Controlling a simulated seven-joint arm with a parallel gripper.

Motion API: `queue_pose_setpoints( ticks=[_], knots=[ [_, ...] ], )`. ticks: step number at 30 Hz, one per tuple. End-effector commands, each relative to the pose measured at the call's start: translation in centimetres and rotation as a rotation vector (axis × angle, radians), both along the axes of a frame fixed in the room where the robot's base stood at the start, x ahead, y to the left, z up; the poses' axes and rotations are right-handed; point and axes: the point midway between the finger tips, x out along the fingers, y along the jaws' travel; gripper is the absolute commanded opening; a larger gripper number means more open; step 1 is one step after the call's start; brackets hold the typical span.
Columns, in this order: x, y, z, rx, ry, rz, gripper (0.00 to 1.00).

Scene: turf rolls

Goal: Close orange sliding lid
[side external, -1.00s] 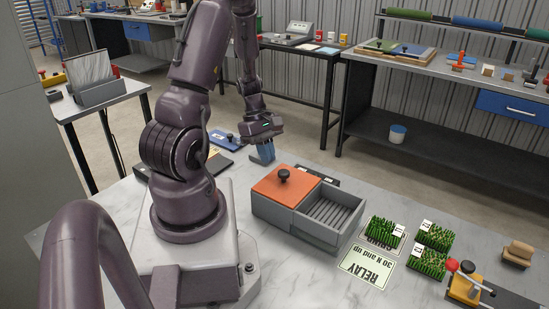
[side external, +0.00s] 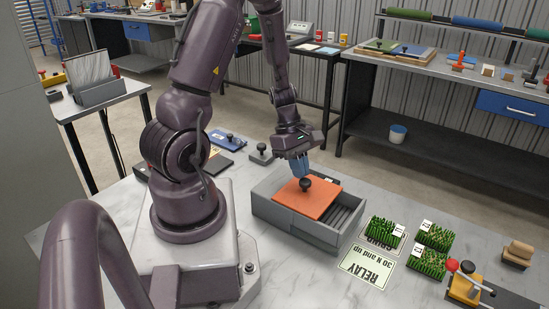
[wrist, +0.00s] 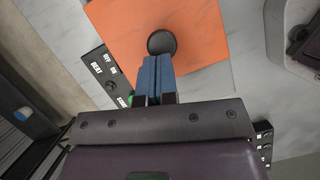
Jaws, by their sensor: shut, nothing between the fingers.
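The orange lid (side external: 318,200) with its round black knob (side external: 305,184) lies on top of the grey box (side external: 307,229). In the wrist view the closed blue fingers (wrist: 155,75) point at the black knob (wrist: 162,42) on the orange lid (wrist: 205,35). The fingertips look close to or touching the knob; I cannot tell which.
Right of the box are several green turf pieces (side external: 427,262) and a sign card reading RELAY (side external: 367,268). A grey block with a black knob (side external: 261,154) stands behind the box to the left. A lever device (side external: 465,288) stands at the front right.

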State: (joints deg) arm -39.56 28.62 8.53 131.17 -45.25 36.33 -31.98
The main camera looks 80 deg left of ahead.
Motion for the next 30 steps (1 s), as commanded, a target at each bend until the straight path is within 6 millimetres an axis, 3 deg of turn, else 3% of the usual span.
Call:
queue_pose_setpoints(
  ticks=[4,11,23,30],
  knots=[
    [2.5,-2.7,-0.1,0.0,0.001,-0.006,0.0],
    [3.8,-4.0,-0.1,0.0,0.003,0.001,0.0],
    [3.5,-3.5,-0.1,0.0,0.002,0.004,0.0],
    [1.6,0.0,0.3,0.002,0.001,0.005,0.0]
  ],
)
